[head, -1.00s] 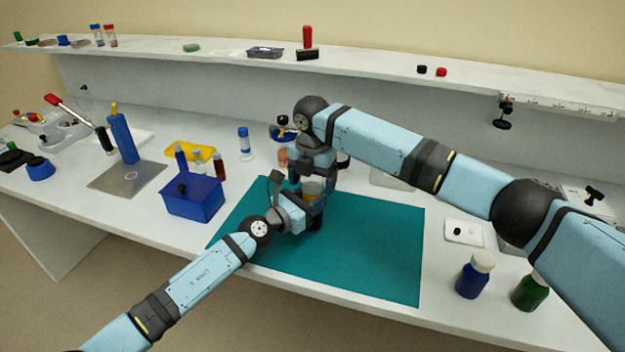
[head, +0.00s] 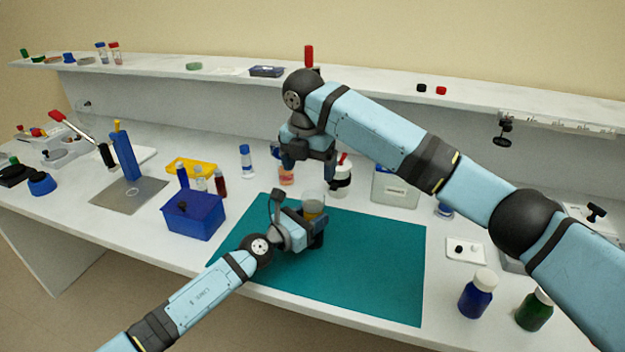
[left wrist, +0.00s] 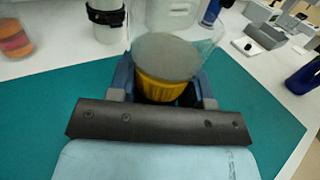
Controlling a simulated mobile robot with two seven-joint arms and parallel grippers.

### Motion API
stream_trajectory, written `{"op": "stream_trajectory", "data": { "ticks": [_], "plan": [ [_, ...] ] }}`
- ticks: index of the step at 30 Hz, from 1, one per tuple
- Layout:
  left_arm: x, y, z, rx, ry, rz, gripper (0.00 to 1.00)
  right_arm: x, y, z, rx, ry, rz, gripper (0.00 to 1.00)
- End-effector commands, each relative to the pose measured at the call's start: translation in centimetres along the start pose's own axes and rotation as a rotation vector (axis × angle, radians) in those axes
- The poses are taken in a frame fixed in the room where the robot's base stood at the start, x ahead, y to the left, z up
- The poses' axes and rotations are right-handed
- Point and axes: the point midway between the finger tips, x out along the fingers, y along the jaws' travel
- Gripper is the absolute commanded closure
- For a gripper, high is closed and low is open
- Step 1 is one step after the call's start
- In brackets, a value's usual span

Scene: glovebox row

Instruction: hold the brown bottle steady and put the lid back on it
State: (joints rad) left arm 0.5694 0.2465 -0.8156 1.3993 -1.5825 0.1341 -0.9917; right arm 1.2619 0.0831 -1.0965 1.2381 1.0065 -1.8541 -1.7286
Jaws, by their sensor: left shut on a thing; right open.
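My left gripper (head: 314,228) is shut on an upright amber-brown vessel (head: 313,211), taken as the brown bottle, over the teal mat (head: 370,265). A pale, see-through part (head: 312,197) sits above the amber band. In the left wrist view the ribbed amber body (left wrist: 166,91) stands between my fingers, under a wide grey disc (left wrist: 165,57) with a clear edge. I cannot tell whether this disc is a lid. The bottle's lower part is hidden by my gripper. My right gripper (head: 308,167) is open, above and behind the bottle, apart from it, with nothing seen in it.
A pink-orange jar (head: 287,178) and a white bottle with a dark band (head: 340,184) stand behind the mat. A blue box (head: 193,217) is at left. A small white tray (head: 466,257), blue bottle (head: 476,298) and green bottle (head: 534,314) are at right. The mat's right side is clear.

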Motion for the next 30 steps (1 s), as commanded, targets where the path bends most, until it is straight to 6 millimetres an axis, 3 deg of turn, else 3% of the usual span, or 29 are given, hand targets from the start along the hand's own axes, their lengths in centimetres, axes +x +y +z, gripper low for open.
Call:
{"op": "stream_trajectory", "data": {
  "ticks": [1, 5, 16, 20, 30],
  "plan": [
    [-0.3, -0.1, -1.3, -0.004, 0.020, -0.003, 1.00, -0.8, 0.0, -0.2, 0.003, -0.018, 0.003, 0.14],
    [-0.3, -0.1, -1.3, -0.004, 0.020, -0.003, 1.00, -2.0, -0.2, -0.3, 0.013, -0.045, 0.002, 0.14],
    [-0.3, -0.1, -1.3, -0.004, 0.020, -0.003, 1.00, -1.6, -0.2, -0.2, 0.014, -0.045, 0.000, 0.14],
    [-0.3, -0.1, -1.3, -0.004, 0.020, -0.003, 1.00, -0.2, -0.3, -0.2, 0.015, -0.043, -0.002, 0.14],
    [-0.3, -0.1, -1.3, -0.004, 0.020, -0.003, 1.00, 6.2, -0.3, 0.1, 0.015, -0.043, -0.001, 0.14]
  ]
}}
